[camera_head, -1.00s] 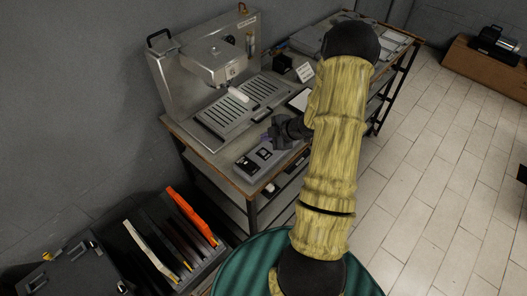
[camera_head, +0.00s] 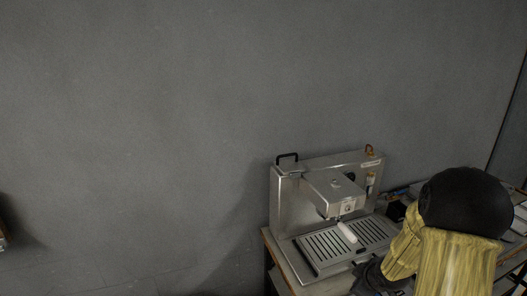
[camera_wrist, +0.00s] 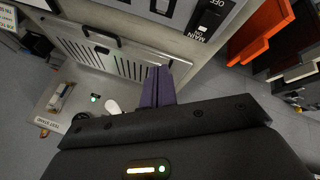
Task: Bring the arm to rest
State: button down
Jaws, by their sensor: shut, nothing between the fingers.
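My arm, with yellow links and a black elbow joint, reaches over the bench at the lower right of the head view. Its dark wrist shows at the bottom edge there, with the fingers not clearly seen. In the wrist view my gripper (camera_wrist: 158,86) has its purple fingers together with nothing between them. Beyond the fingertips is the slotted drip tray of the metal boiler test stand (camera_wrist: 62,88). The stand (camera_head: 288,207) also shows in the head view, left of my arm, with a white-handled part under its head.
A switch panel (camera_wrist: 200,12) marked OFF and MAIN ON lies close beyond the fingers in the wrist view. An orange panel (camera_wrist: 265,32) stands at the upper right there. The bench (camera_head: 285,268) runs along a bare grey wall (camera_head: 150,120).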

jog(key=s+a+r+m+g+b, duration=0.2)
jog(key=s+a+m, duration=0.2)
jog(key=s+a, duration=0.2)
jog(key=s+a+r+m+g+b, duration=0.1)
jog(key=s+a+m, duration=0.4)
jog(key=s, duration=0.5)
jog(key=shift+s+a+r+g+b, duration=0.25)
jog(key=shift+a+r+g+b, duration=0.2)
jog(key=shift+a, duration=0.25)
jog(key=shift+f, duration=0.1)
dwell(0.5)
